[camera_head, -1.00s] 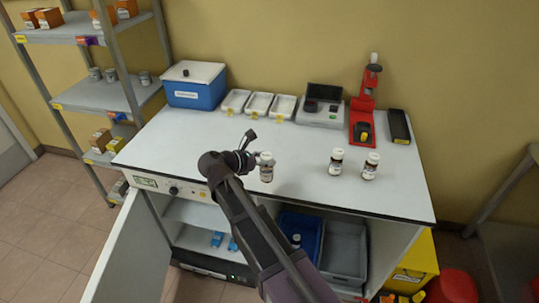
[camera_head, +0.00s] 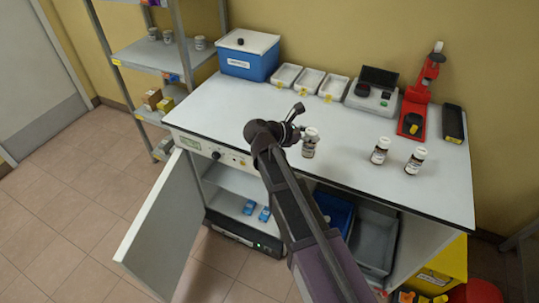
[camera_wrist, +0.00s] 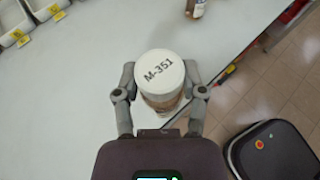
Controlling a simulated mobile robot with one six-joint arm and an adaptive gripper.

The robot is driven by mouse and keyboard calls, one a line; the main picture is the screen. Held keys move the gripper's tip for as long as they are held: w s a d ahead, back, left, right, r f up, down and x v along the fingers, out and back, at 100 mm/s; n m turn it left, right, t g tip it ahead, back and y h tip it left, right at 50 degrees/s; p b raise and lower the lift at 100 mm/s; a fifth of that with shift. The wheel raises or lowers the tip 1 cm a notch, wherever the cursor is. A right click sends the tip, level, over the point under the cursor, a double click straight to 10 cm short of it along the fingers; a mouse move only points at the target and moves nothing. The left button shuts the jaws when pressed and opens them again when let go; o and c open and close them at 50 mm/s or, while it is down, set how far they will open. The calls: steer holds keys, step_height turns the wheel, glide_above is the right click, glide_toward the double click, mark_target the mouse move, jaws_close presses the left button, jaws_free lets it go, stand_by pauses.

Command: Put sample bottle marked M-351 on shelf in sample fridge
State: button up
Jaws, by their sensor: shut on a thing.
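The sample bottle marked M-351 (camera_wrist: 160,72) has a white lid and a brown body in the wrist view. My gripper (camera_wrist: 158,92) is shut on it, one finger at each side. In the head view the bottle (camera_head: 309,143) is at my gripper (camera_head: 297,130), over the left part of the white bench. I cannot tell whether its base touches the bench. The sample fridge (camera_head: 232,180) is under the bench at the left, its door (camera_head: 165,228) swung open. Inside, a shelf (camera_head: 228,199) holds two small blue items (camera_head: 256,210).
Two other bottles stand on the bench, one (camera_head: 380,150) nearer my gripper and one (camera_head: 415,160) further right. A blue cooler (camera_head: 249,55), white trays (camera_head: 310,80) and a red stand (camera_head: 413,108) line the back.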

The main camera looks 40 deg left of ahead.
step_height(320, 180, up, 17)
steer(key=p, duration=1.6)
steer(key=shift+r+p, duration=0.15)
steer(key=shift+p, duration=0.15)
steer(key=shift+w+d, duration=0.1)
steer(key=shift+w, duration=0.05)
